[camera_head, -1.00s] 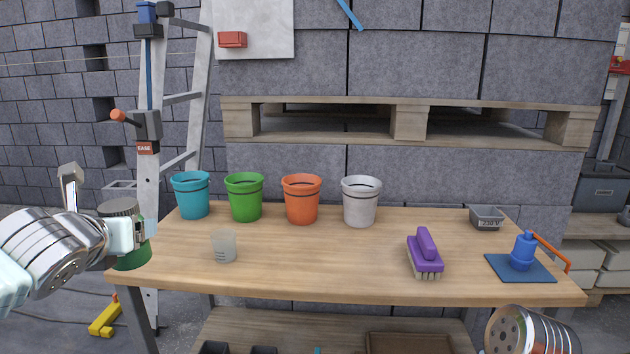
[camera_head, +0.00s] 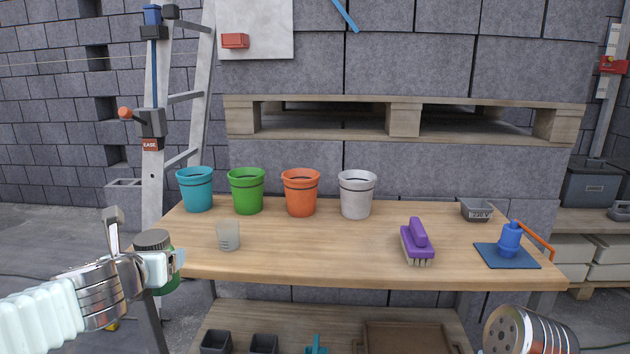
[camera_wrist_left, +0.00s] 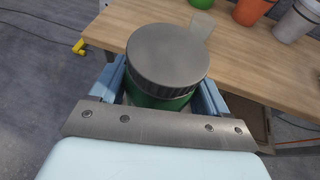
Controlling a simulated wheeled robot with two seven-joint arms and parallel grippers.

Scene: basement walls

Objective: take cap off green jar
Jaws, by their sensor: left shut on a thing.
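The green jar (camera_wrist_left: 158,101) is held upright between the two blue-grey fingers of my left gripper (camera_wrist_left: 162,88). Its dark grey, ridged cap (camera_wrist_left: 167,55) sits on top of the jar. In the head view the jar (camera_head: 168,284) and cap (camera_head: 152,237) are at the front left corner of the workbench, partly hidden by my left gripper (camera_head: 163,268). I cannot tell whether the jar touches the bench edge. Of my right arm only a silver link shows at the lower right; its gripper is out of view.
Blue (camera_head: 195,190), green (camera_head: 246,192), orange (camera_head: 300,193) and white (camera_head: 357,195) buckets line the back of the workbench (camera_head: 310,255). A clear cup (camera_head: 228,236) stands near the jar. A purple brush (camera_head: 415,240) and blue pump (camera_head: 510,240) are on the right. The front middle is clear.

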